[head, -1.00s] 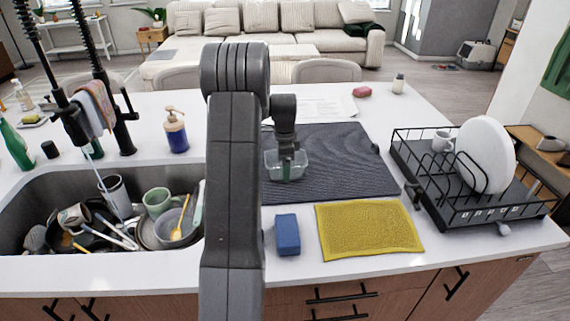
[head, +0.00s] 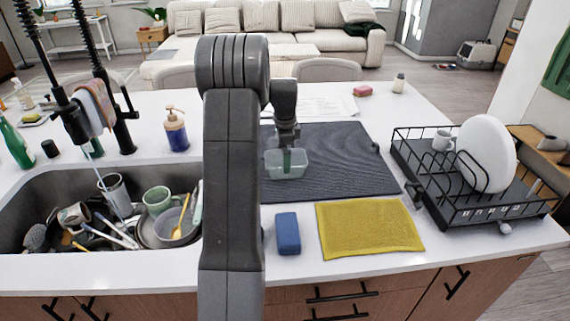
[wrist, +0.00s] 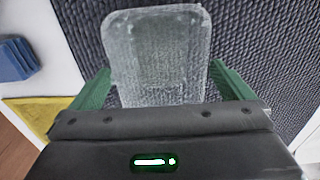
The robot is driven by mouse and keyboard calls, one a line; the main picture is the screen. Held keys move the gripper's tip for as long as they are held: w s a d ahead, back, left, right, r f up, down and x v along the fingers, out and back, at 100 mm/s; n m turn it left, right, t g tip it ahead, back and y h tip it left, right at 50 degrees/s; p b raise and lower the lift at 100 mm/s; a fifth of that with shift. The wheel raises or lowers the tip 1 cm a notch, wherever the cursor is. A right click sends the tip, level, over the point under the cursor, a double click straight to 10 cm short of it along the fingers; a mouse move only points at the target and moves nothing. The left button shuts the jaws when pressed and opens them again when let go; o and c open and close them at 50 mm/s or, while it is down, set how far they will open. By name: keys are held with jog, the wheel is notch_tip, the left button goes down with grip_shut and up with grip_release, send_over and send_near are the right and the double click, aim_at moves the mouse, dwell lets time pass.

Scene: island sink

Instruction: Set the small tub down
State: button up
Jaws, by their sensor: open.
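The small tub (head: 286,166) is a clear, pale rectangular container, upright on the dark grey drying mat (head: 340,160) in the head view. In the wrist view the tub (wrist: 157,60) lies between the two green fingertips. My gripper (head: 288,150) is above and at the tub, with its jaws open. In the wrist view my gripper (wrist: 160,88) has a finger on either side of the tub; whether either finger touches it is hard to tell. My arm hides the mat's left part in the head view.
A blue sponge (head: 287,233) and a yellow cloth (head: 368,228) lie in front of the mat. A black dish rack (head: 470,190) with a white plate stands right. The sink (head: 40,205) full of dishes is left, with a soap bottle (head: 176,130) behind.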

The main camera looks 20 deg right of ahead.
notch_tip(320, 180, up, 8)
jog(key=shift+c, duration=0.2)
dwell(0.5)
